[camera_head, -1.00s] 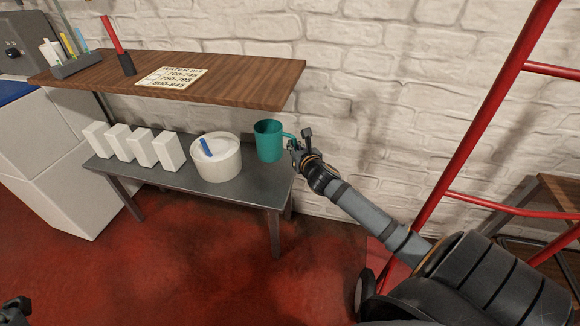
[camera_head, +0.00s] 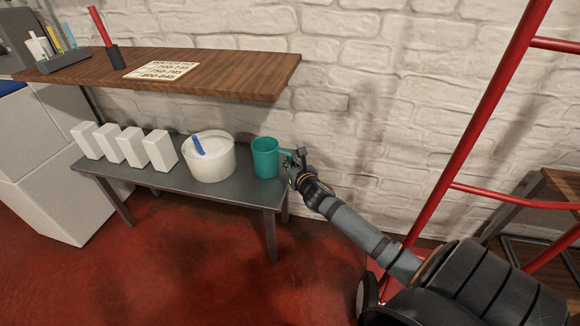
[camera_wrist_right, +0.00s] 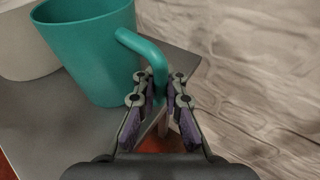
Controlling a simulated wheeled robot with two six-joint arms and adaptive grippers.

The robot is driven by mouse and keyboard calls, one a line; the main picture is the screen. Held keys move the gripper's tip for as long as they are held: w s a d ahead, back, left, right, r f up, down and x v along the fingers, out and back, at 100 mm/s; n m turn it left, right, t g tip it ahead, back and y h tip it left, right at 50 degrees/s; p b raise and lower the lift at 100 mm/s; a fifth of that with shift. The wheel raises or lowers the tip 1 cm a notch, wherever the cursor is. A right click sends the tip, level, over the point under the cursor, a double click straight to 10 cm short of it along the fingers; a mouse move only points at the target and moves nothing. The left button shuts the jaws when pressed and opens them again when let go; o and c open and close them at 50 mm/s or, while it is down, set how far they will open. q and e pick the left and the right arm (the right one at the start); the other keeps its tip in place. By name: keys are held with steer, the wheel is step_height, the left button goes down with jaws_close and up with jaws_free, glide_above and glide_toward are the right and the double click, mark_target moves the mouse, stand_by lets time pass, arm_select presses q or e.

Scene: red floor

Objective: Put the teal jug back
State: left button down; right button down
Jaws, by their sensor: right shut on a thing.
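The teal jug (camera_head: 265,158) is upright at the right end of the grey metal table (camera_head: 232,190), with its handle to the right. It also shows in the right wrist view (camera_wrist_right: 92,50). My right gripper (camera_head: 291,160) is shut on the jug's handle; in the right wrist view its fingers (camera_wrist_right: 160,90) close on both sides of the handle. The jug's base looks on or very near the tabletop; I cannot tell if it touches. My left gripper is not in view.
A white tub (camera_head: 209,160) with a blue-handled tool stands just left of the jug. Several white blocks (camera_head: 122,146) line the table's left part. A wooden shelf (camera_head: 220,72) with a sign (camera_head: 162,70) hangs above. A red metal frame (camera_head: 462,150) stands at right.

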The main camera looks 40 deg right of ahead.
steer(key=c, duration=2)
jaws_free()
steer(key=shift+f, duration=0.1)
steer(key=o, duration=0.6)
steer(key=shift+c, duration=0.2)
